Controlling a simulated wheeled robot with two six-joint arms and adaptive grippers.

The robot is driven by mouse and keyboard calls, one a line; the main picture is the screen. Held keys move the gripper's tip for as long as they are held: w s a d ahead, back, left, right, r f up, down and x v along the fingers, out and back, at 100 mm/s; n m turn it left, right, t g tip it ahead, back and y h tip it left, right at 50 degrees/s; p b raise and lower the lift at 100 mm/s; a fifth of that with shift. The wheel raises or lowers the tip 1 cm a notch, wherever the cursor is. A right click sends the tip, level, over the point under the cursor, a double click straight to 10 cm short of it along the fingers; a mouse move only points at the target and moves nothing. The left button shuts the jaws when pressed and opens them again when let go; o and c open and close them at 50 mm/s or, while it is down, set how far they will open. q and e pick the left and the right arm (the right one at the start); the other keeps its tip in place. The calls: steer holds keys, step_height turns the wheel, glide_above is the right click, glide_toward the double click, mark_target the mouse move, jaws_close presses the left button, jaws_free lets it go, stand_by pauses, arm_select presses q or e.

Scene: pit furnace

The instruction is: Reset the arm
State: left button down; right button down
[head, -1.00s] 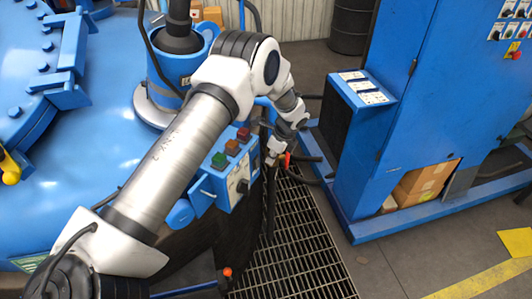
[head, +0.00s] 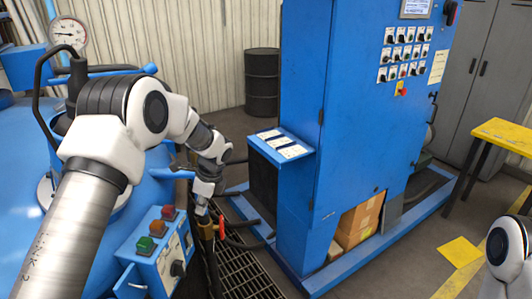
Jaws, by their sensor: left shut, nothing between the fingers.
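My left arm comes in from the lower left, bends at the elbow and reaches down towards the floor grating. My left gripper (head: 207,222) is small in the picture, shut and empty, beside dark hoses and a red-tipped part above the grating. It is in front of the blue control cabinet (head: 335,110) and to its left. At the lower right edge a white and black part of my right arm shows, but its gripper is out of view.
A blue furnace body with a button box (head: 160,250) and a pressure gauge (head: 68,33) stands at left. Cardboard boxes (head: 357,222) sit in the cabinet's base. A black drum (head: 262,82) is behind.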

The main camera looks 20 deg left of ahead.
arm_select(q)
steer(key=s+d+f+g+h+b, duration=0.1)
steer(key=s+d+f+g+b, duration=0.15)
steer(key=s+f, duration=0.85)
steer(key=s+d+f+g+h+b, duration=0.15)
steer(key=s+d+f, duration=0.25)
steer(key=s+f, duration=0.65)
steer(key=s+d+f+n+t+h, duration=0.1)
steer(key=s+d+f+n, duration=0.2)
steer(key=s+n, duration=0.45)
steer(key=s+d+f+n, duration=0.3)
steer(key=s+f+n, duration=0.15)
steer(key=s, duration=0.65)
steer(key=w+n+t, duration=0.2)
steer(key=n, duration=0.1)
steer(key=w+a+r+n+t, duration=0.1)
steer(key=w+n, duration=0.1)
steer(key=shift+b, duration=0.35)
